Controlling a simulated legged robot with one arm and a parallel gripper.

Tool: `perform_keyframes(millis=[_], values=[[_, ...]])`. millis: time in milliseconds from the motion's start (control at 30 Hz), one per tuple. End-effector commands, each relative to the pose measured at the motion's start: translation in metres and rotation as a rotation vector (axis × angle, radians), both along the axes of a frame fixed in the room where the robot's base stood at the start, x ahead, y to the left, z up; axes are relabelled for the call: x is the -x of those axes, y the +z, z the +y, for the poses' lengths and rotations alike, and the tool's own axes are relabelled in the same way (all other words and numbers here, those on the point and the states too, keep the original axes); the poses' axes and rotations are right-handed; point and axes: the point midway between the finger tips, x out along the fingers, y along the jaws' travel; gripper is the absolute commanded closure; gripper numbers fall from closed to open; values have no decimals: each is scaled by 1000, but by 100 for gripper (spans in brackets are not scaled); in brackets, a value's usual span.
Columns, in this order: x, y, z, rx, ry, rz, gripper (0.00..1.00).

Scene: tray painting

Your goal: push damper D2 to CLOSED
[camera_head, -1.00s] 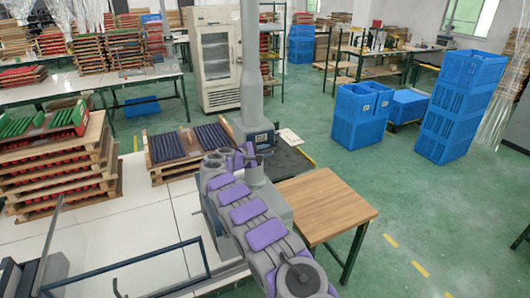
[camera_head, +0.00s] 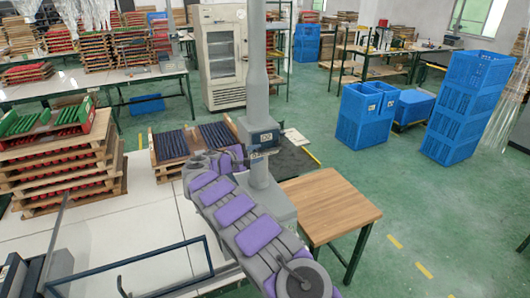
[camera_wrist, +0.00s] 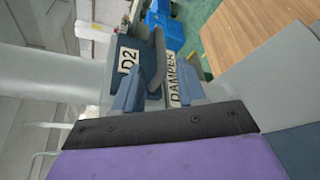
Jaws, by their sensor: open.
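The D2 damper is a dark box on a grey column (camera_head: 254,95); its D2 plate (camera_head: 266,137) faces me in the head view. In the wrist view the D2 plate (camera_wrist: 128,60) and a DAMPER label (camera_wrist: 178,78) show close up, turned sideways. A grey lever (camera_wrist: 157,58) stands between them. My gripper (camera_wrist: 156,92) is open, with its two blue fingers apart and the lever near the gap between them. I cannot tell whether they touch it. In the head view my arm reaches to the column, and the fingertips are too small to make out.
A wooden table (camera_head: 327,205) stands right of the column. A rack of dark blue rods (camera_head: 190,142) lies behind my arm, and stacked pallets (camera_head: 65,165) stand at left. Blue crates (camera_head: 465,110) stand at right, with open green floor in front.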

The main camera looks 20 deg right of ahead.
Motion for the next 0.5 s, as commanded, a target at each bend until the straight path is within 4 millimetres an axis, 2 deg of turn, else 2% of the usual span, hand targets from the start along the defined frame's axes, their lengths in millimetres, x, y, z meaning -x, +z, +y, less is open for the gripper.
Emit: perform_keyframes(millis=[200, 400, 500], values=[[17, 12, 46, 3, 1, 0, 60], [27, 17, 76, 0, 2, 0, 60], [31, 19, 85, 0, 1, 0, 60]])
